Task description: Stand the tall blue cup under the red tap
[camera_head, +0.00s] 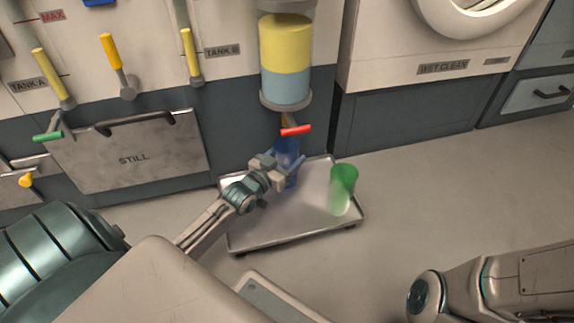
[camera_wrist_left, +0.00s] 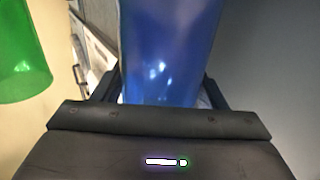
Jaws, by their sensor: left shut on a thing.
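The tall blue cup (camera_head: 287,150) is upright near the back edge of the metal tray (camera_head: 285,229), just below the red tap (camera_head: 296,131). I cannot tell whether its base touches the tray. My left gripper (camera_head: 280,172) is shut on the blue cup. In the left wrist view the cup (camera_wrist_left: 168,50) stands between the fingers of my left gripper (camera_wrist_left: 165,95). The tap hangs under a glass cylinder (camera_head: 285,60) with yellow above blue liquid. My right gripper is not in view; only part of my right arm shows.
A green cup (camera_head: 343,185) stands on the right part of the tray and shows in the left wrist view (camera_wrist_left: 20,50). A green tap (camera_head: 48,136) and a yellow tap (camera_head: 26,180) are at the left. The STILL panel (camera_head: 135,158) is behind.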

